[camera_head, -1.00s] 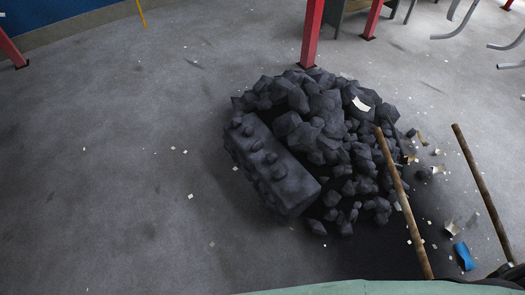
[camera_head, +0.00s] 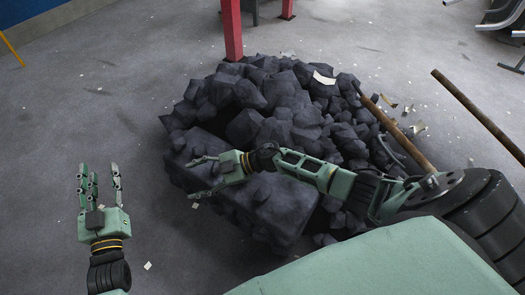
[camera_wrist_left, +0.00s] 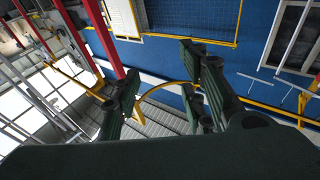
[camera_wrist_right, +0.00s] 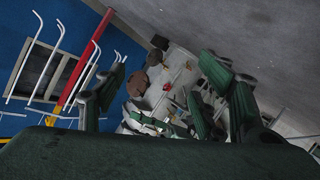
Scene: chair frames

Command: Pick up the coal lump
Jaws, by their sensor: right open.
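Dark grey coal lumps (camera_head: 285,105) lie in a heap in the middle of the head view. A large dark block (camera_head: 265,218) with rough bumps lies at the heap's near left side, partly hidden by my right arm. My right gripper (camera_head: 191,179) is open and empty, its fingers pointing left over the block; I cannot tell if it touches. My left gripper (camera_head: 98,172) is open and empty, left of the heap, fingers pointing up the picture. Both wrist views show spread fingers and no coal between them.
Two brown wooden handles (camera_head: 398,134) (camera_head: 480,118) lie right of the heap. A red post (camera_head: 232,30) stands just behind it. Paper scraps (camera_head: 324,78) lie on the coal and floor. Metal-legged furniture (camera_head: 500,22) is at the upper right.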

